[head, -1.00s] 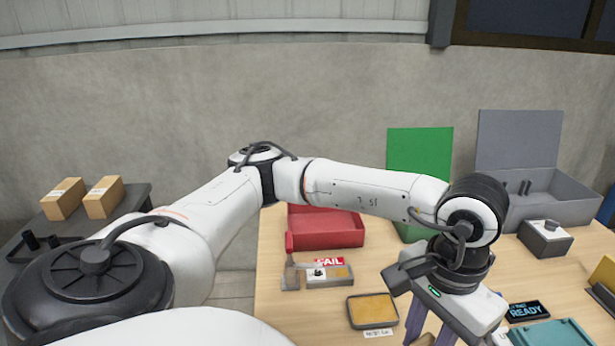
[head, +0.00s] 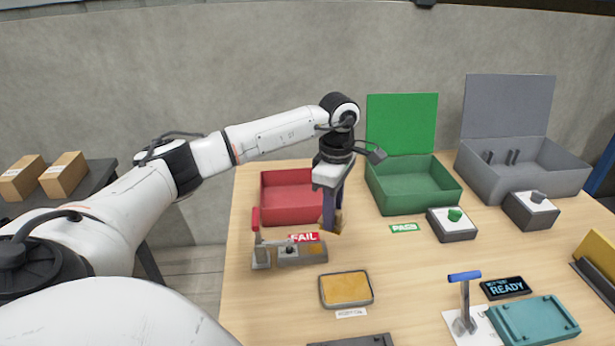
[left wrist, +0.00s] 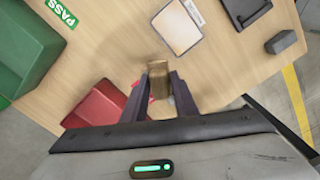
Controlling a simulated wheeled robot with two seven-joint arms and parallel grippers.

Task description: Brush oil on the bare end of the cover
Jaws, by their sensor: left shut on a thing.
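My left gripper (head: 334,228) is shut on a small tan-brown piece (left wrist: 159,82). In the head view the piece (head: 338,221) shows at the fingertips, beside the red bin and behind the FAIL label; I cannot tell whether it touches the table. Its shape is too small to tell if it is a brush or the cover. A shallow dark-rimmed tray with an amber surface (head: 346,289) lies in front of the gripper. A teal plate-like part (head: 535,320) lies at the front right. My right gripper is not in view.
A red bin (head: 267,207), green bin (head: 412,186) and grey bin (head: 522,167) stand at the back. A red-handled fixture (head: 262,258) stands left of the tray. A blue-handled lever (head: 465,300), READY display (head: 503,288) and two button boxes are right.

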